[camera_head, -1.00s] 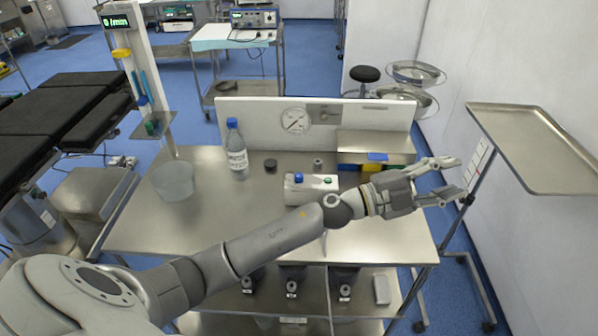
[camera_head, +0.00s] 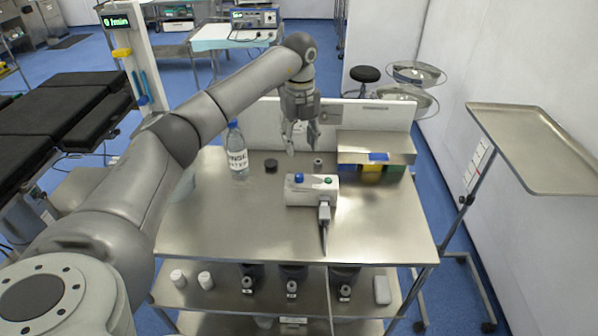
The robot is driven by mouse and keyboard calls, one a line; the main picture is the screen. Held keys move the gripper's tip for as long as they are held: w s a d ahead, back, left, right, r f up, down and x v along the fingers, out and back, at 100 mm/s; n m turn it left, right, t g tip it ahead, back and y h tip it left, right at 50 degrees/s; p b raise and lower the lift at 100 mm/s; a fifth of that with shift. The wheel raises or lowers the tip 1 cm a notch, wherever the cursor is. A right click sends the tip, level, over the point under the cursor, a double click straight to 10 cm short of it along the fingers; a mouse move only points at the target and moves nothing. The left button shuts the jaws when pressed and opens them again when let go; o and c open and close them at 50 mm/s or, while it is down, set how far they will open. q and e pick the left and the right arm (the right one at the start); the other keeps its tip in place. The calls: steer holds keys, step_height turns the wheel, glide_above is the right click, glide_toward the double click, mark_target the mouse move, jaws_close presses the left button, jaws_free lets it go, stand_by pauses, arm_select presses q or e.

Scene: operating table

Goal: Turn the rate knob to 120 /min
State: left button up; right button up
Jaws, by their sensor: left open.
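A small display (camera_head: 116,21) on the white pole (camera_head: 137,45) at the upper left shows a green reading that looks like 0 /min. I cannot tell for sure which part is the rate knob. A white box (camera_head: 311,196) on the steel table carries a blue knob or button (camera_head: 299,178) and a green one (camera_head: 328,181), with a grey plug and cable at its front. A small grey knob-like piece (camera_head: 318,164) stands behind it. My left gripper (camera_head: 302,150) is open and points down behind the box, in front of the upright panel. My right gripper is not in view.
A labelled bottle (camera_head: 237,157) and a dark round piece (camera_head: 270,165) stand left of my gripper. A steel shelf (camera_head: 375,147) with coloured bins is to the right. My arm hides the gauge and most of the beaker. The table's front right is clear.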

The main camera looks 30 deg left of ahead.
mark_target(299, 175)
arm_select(q)
step_height(299, 175, down, 11)
steer(key=shift+a+r+p, duration=0.1)
steer(key=shift+r+p, duration=0.05)
steer(key=shift+p, duration=1.05)
steer(key=shift+c, duration=0.3)
jaws_close()
